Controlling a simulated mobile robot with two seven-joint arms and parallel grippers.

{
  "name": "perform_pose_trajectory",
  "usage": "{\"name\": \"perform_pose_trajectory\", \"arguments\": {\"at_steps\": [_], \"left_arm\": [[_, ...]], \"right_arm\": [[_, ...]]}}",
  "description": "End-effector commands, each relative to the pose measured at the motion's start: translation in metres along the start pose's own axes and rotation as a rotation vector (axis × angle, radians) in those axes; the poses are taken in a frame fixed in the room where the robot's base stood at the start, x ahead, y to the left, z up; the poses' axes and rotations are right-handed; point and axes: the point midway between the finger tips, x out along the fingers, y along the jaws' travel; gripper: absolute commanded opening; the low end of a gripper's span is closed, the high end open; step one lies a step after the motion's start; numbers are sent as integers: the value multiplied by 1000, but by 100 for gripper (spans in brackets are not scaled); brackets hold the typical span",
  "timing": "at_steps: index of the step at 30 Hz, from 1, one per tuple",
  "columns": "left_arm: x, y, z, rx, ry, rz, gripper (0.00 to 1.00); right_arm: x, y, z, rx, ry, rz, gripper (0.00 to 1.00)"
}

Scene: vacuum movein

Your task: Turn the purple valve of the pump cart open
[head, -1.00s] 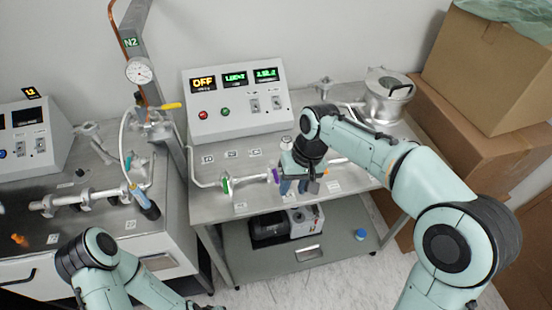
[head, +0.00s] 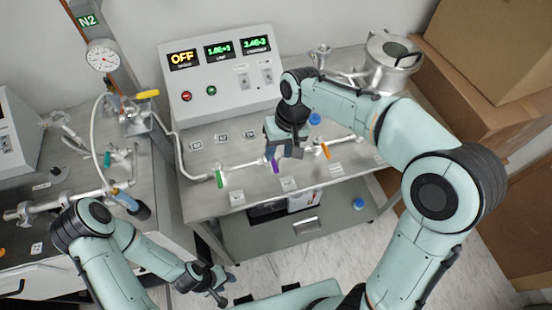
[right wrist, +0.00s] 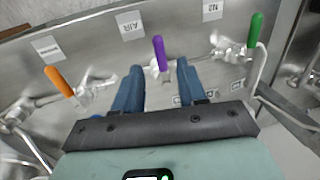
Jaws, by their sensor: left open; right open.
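The purple valve handle (head: 274,166) sits on the pipe line along the cart top, between a green handle (head: 219,179) and an orange handle (head: 325,151). My right gripper (head: 284,150) is at the purple handle in the head view and partly covers the pipe. In the right wrist view, the purple handle (right wrist: 159,53) stands between the tips of the two spread blue fingers (right wrist: 159,72), with gaps on both sides and no clear contact. My left gripper (head: 220,285) is open and empty in front of the carts, low in the head view.
The control box (head: 222,85) with its OFF display stands at the back of the cart. A metal vessel (head: 388,62) is at the back right, with cardboard boxes (head: 460,120) beyond. A left bench carries pipes and a yellow-handled valve (head: 147,93).

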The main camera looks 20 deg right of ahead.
Motion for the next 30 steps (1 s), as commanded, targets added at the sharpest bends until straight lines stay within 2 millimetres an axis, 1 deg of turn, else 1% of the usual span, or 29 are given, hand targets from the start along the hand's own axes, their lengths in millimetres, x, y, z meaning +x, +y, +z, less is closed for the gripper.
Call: {"name": "perform_pose_trajectory", "arguments": {"at_steps": [1,3,7,12,19,20,21,23,24,30], "left_arm": [[2,-1,2,-1,-2,-1,43],[4,-2,2,-1,-3,-1,43],[5,-3,3,-1,-4,-1,43],[6,-3,4,-1,-4,-2,43],[6,-3,3,-1,-4,-1,43],[6,-3,3,-1,-4,-1,43],[6,-3,3,-1,-4,-1,43],[6,-3,3,-1,-4,-1,43],[6,-3,3,-1,-4,-1,43],[6,-3,4,-1,-4,-2,43]], "right_arm": [[12,0,1,-1,-5,1,41],[22,0,1,-1,-4,1,41],[36,0,0,-2,-1,1,41],[43,0,0,-1,0,0,41],[43,0,0,-1,1,0,41],[43,0,0,-1,1,0,34],[43,0,0,-1,1,0,21],[43,0,0,-1,1,0,2],[42,0,0,-1,1,0,0],[42,0,0,-1,1,0,0]]}}
